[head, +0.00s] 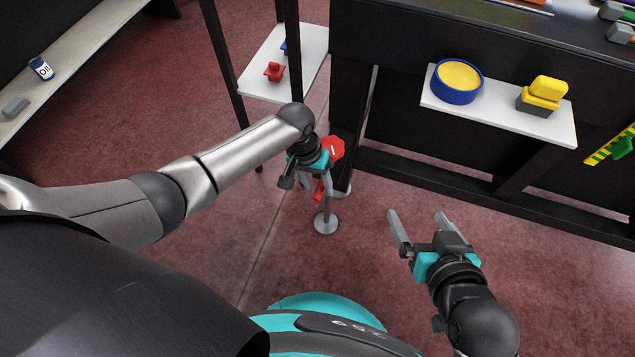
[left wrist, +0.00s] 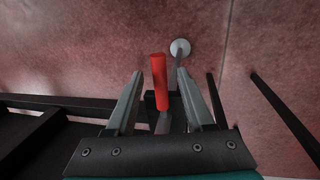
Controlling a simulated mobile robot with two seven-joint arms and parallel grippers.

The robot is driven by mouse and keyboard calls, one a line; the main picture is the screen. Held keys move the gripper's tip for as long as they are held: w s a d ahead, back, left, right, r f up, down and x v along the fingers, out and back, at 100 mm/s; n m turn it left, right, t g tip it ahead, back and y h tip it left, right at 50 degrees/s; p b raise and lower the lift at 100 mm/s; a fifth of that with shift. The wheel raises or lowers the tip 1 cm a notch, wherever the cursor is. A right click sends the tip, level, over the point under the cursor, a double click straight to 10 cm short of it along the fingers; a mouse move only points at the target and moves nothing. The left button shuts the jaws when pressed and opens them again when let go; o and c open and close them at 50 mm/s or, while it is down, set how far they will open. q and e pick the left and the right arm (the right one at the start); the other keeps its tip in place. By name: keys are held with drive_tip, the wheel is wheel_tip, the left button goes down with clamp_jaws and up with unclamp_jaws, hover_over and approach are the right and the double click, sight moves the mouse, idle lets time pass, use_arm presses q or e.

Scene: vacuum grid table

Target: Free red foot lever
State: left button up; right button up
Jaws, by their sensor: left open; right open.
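The red foot lever (head: 319,189) is low by the table's leg, partly hidden behind my left gripper in the head view. In the left wrist view its red bar (left wrist: 159,82) stands out between the two fingers, with a visible gap on both sides. My left gripper (head: 316,192) is open, pointing down at the lever; its fingers also show in the left wrist view (left wrist: 160,73). A round grey foot pad (head: 326,223) rests on the floor below it. My right gripper (head: 417,216) is open and empty over bare floor.
A red octagonal piece (head: 333,148) is just behind my left gripper. The black table frame (head: 440,178) runs across the back right. A white shelf (head: 500,127) holds a blue-and-yellow round container (head: 457,81). Red floor in front is clear.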

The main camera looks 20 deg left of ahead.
use_arm(q)
drive_tip(key=shift+c, duration=0.3)
clamp_jaws()
idle(1.0)
